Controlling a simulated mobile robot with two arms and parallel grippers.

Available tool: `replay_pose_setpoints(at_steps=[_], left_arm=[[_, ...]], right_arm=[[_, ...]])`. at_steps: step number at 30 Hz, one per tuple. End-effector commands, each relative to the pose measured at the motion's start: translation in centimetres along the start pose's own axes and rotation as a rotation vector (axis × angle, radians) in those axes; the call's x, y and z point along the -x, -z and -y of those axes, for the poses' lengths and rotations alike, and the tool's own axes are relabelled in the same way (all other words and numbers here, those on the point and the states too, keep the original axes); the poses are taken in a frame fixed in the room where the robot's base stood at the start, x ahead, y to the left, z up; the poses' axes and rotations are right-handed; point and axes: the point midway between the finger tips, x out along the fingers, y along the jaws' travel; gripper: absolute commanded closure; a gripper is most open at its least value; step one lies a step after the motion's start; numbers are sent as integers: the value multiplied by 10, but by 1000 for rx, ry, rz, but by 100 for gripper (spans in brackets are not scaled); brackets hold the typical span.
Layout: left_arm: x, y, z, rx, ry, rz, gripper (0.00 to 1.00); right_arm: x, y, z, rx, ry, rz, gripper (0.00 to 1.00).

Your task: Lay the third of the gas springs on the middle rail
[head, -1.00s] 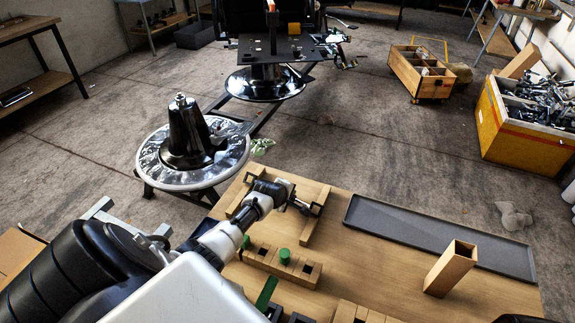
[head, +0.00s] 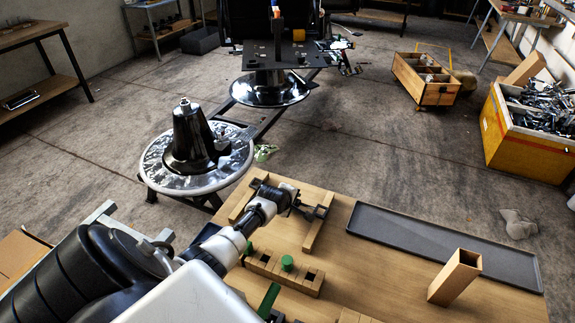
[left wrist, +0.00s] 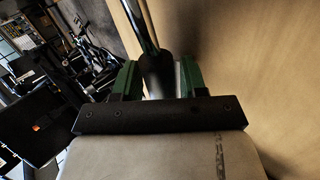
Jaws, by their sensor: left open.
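My left gripper (head: 312,208) is over the far part of the wooden bench, at two wooden rails. One rail (head: 246,190) is left of it and the other rail (head: 318,232) is beside its tip. In the left wrist view its green fingers (left wrist: 158,80) stand open on either side of a dark cylinder with a thin shiny rod, which looks like a gas spring (left wrist: 156,72). In the head view the spring is too small and dark to separate from the gripper. I cannot tell which rail is the middle one.
A notched wooden block (head: 283,270) with a green peg (head: 287,262) sits nearer on the bench. A long grey tray (head: 440,243) lies right, with an upright wooden box (head: 455,277) by its near edge. A chair base (head: 195,160) stands beyond the bench's left side.

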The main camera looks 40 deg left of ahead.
Motion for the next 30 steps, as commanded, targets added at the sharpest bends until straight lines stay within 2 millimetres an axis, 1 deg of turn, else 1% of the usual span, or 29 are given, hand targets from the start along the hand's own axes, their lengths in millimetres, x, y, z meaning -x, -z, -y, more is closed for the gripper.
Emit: replay_pose_setpoints(at_steps=[1, 5, 11, 15, 18, 21, 24, 30], left_arm=[[1, -6, 20, -3, 44, 8, 41], [19, -5, 18, -4, 39, 8, 41], [57, -3, 10, -2, 21, 3, 41], [81, -2, 5, -2, 11, 2, 41], [94, -2, 3, -1, 5, 1, 41], [104, -2, 1, -2, 1, 1, 41], [109, -1, 1, -1, -1, -1, 41], [110, -1, 0, -1, -3, -1, 41]], right_arm=[[2, 0, 0, 0, 0, 0, 28], [10, 2, 0, 0, 0, -1, 28], [21, 3, -1, 0, -1, -2, 28], [24, 3, -1, 0, -1, -1, 28], [26, 3, -1, 0, -1, -1, 28], [26, 3, -1, 0, -1, -1, 28], [27, 3, -1, 1, -1, -1, 28], [27, 2, -2, 1, -2, 0, 28]])
